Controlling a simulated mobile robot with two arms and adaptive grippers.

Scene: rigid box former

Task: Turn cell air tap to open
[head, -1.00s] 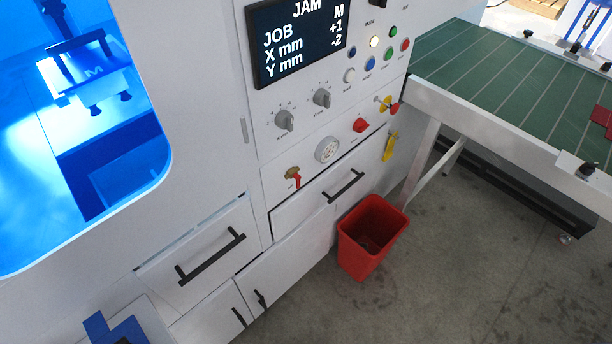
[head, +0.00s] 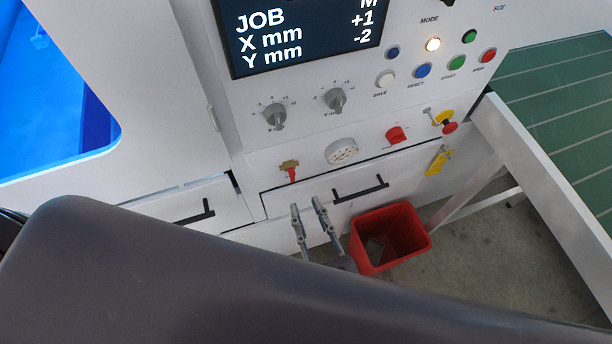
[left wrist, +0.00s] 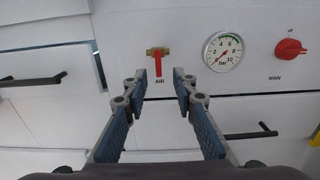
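The air tap (head: 290,172) is a small brass valve with a red lever on the white machine front, below the two grey knobs. My left gripper (head: 307,206) is open and empty, just below the tap in the head view. In the left wrist view the two fingers (left wrist: 160,86) stand apart on either side of the lever's line, with the tap beyond them. I see no contact. My right gripper is not in view.
A round pressure gauge (head: 341,151) and a red rotary switch (head: 396,134) sit right of the tap. A drawer with a black handle (head: 361,190) lies below them. A red bin (head: 391,238) stands on the floor. A yellow tag (head: 438,162) hangs farther right.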

